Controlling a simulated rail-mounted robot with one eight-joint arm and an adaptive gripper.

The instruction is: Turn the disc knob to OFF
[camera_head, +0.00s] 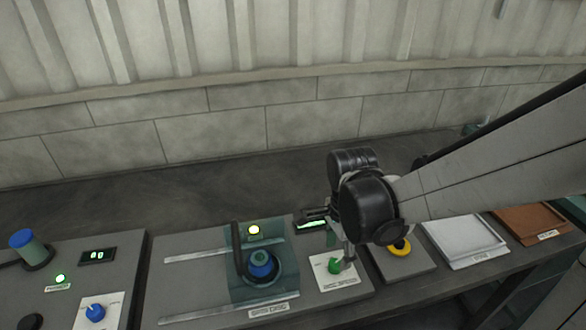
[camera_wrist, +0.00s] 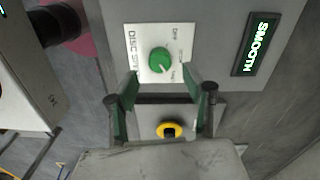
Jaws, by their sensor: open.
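The green disc knob (camera_wrist: 160,61) sits on a white plate (camera_wrist: 136,38) whose side text starts "DISC SPE". Small marks stand along the plate's right side in the wrist view; the upper one seems to read OFF. The knob's pointer is too small to read surely. In the head view the knob (camera_head: 335,267) lies just below my gripper (camera_head: 347,257). In the wrist view my gripper (camera_wrist: 160,80) is open, its two green-sided fingers on either side just short of the knob. I cannot tell whether they touch it.
A lit display (camera_wrist: 257,44) reads SMOOTH. A yellow-ringed button (camera_head: 400,247) is right of the knob. A blue-topped disc unit (camera_head: 262,266) with a yellow lamp stands left. Further left is a blue knob (camera_head: 95,312). White (camera_head: 464,239) and brown (camera_head: 528,221) trays lie right.

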